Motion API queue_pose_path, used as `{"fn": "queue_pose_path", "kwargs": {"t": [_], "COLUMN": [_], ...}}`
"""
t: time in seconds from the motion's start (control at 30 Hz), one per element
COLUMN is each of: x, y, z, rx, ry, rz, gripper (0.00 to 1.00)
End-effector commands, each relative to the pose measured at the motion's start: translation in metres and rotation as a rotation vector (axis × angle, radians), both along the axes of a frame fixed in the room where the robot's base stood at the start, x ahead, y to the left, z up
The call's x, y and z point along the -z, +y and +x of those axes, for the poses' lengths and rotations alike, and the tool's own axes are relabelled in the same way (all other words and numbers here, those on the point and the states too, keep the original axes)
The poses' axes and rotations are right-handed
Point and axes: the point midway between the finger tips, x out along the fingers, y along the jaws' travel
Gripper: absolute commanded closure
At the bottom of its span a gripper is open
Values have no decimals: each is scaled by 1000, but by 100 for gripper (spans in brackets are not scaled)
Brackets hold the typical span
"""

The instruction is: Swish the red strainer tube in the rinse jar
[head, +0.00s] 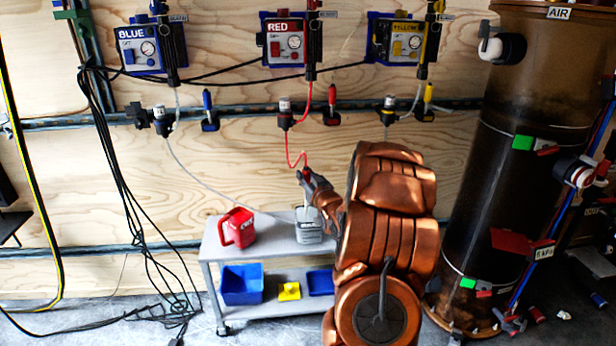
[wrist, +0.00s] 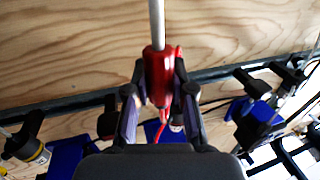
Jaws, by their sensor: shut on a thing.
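My gripper (head: 312,186) is shut on the red strainer tube, whose red grip (wrist: 159,72) sits between both fingers in the wrist view. A pale rod (wrist: 157,22) extends from the red grip. A thin red hose (head: 291,152) runs from the red end up to the wall fitting under the RED panel. The grey jar (head: 308,232) stands on the cart's top, below my gripper. The pale rod points down toward the jar's mouth in the head view; I cannot tell how deep its end is.
A red jug (head: 237,228) stands left of the grey jar on the cart (head: 212,247). Blue bins (head: 242,284) and a yellow piece (head: 289,291) sit on the lower shelf. A big brown tank (head: 505,150) stands right. Black cables (head: 112,165) hang left.

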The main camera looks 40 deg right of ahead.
Motion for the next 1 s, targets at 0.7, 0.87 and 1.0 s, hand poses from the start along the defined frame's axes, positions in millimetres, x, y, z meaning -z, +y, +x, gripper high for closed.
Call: {"fn": "queue_pose_path", "kwargs": {"t": [0.7, 0.87, 1.0], "x": [-14, -4, 0], "y": [-13, -9, -8], "z": [-10, -7, -6], "rx": [0, -1, 1], "ry": [0, -1, -2], "rz": [0, 1, -1], "gripper": [100, 100, 100]}}
